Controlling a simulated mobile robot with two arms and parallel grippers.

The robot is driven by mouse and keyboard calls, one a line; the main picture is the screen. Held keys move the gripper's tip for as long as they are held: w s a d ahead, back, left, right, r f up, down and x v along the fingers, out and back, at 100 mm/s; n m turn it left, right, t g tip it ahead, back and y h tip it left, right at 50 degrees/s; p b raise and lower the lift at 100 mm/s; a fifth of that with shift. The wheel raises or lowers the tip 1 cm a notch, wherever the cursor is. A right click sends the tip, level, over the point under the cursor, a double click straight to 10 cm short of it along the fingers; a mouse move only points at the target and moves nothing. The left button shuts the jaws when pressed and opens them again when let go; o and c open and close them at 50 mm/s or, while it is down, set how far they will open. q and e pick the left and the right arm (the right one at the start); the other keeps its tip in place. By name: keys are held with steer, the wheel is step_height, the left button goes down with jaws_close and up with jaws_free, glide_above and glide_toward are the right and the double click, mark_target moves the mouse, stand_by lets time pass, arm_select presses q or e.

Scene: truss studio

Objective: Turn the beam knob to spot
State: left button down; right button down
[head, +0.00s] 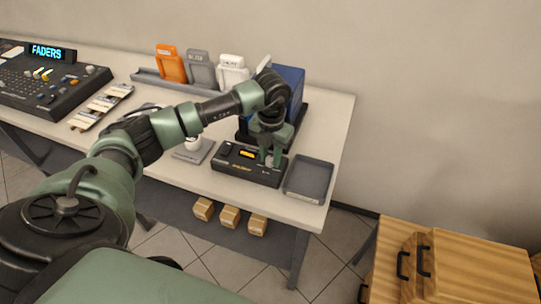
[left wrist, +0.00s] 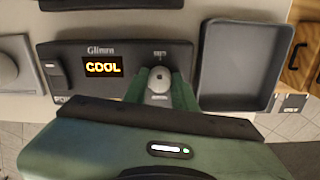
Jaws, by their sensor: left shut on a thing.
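A black control box (head: 236,168) marked "Glimm" (left wrist: 100,50) stands near the front right of the table. A small lit display (left wrist: 103,67) on it reads "COOL". A round grey knob (left wrist: 160,77) sits on its right half, with tiny labels I cannot read for certain. My left gripper (head: 271,158) comes down from above and is shut on the knob, with a green finger on each side in the left wrist view (left wrist: 160,88). I cannot tell which setting the knob is at. My right gripper is not in view.
An empty grey tray (head: 309,180) lies right beside the box. A dark slider or switch (left wrist: 55,75) is on the box's left side. A blue block (head: 291,82) stands behind. A white item on a grey pad (head: 195,149) is to the left. A "FADERS" console (head: 50,85) is far left.

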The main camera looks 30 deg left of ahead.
arm_select(q)
steer(key=shift+n, duration=0.3)
steer(key=n, duration=0.3)
steer(key=shift+w+b, duration=0.1)
steer(key=shift+b, duration=0.3)
steer(key=n, duration=0.5)
steer(key=shift+r, duration=0.1)
steer(key=n, duration=0.4)
steer(key=shift+a+n, duration=0.1)
steer(key=shift+n, duration=0.2)
steer(key=n, duration=0.4)
steer(key=shift+n, duration=0.4)
steer(key=c, duration=1.2)
jaws_free()
steer(key=shift+o, duration=0.4)
